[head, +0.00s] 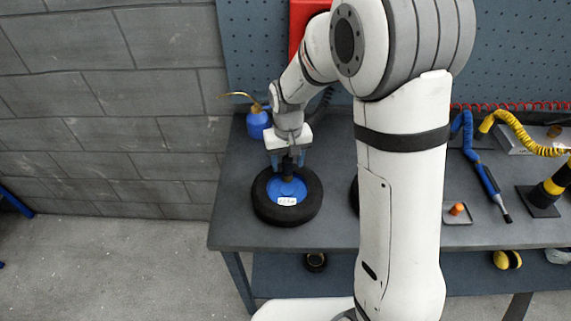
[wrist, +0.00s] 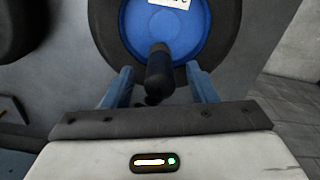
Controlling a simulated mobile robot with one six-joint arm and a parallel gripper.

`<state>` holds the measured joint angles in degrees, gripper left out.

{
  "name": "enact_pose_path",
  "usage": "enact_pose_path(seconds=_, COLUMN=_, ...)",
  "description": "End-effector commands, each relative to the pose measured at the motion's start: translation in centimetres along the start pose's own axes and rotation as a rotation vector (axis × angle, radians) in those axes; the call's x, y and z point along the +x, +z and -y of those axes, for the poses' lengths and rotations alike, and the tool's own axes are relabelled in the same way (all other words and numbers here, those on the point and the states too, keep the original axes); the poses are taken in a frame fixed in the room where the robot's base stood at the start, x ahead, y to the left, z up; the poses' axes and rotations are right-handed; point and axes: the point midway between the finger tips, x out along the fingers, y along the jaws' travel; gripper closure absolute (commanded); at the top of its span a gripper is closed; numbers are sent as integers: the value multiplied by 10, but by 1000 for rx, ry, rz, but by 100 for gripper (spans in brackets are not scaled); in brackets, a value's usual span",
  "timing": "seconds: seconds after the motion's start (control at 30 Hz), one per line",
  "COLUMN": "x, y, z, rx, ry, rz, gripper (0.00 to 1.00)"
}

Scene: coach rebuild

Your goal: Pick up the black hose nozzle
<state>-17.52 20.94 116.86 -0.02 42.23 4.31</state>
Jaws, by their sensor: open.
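The black hose nozzle (wrist: 158,75) stands up between the two blue fingers of my gripper (wrist: 160,80) in the wrist view. The fingers are open, with a gap on each side of the nozzle. In the head view the nozzle (head: 288,168) shows as a dark shape below my gripper (head: 289,160), over the blue hub of a black wheel (head: 262,208). The hub carries a white label. I cannot tell whether the nozzle touches the hub. My gripper partly hides the nozzle in the head view.
A blue oil can (head: 257,122) with a brass spout stands behind the wheel on the grey workbench (head: 232,225). An orange-topped item (head: 457,209), a blue tool (head: 490,182) and a yellow coiled hose (head: 525,137) lie to the right. My arm hides the bench's middle.

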Motion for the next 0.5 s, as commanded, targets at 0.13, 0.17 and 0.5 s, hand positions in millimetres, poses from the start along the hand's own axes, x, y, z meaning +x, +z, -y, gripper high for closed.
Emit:
enact_pose_path(seconds=0.13, x=18, y=0, z=0, rx=0, ry=0, rz=2, gripper=48)
enact_pose_path(seconds=0.17, x=20, y=0, z=0, rx=0, ry=0, rz=2, gripper=48)
enact_pose_path(seconds=0.5, x=22, y=0, z=0, rx=1, ry=0, rz=0, gripper=54)
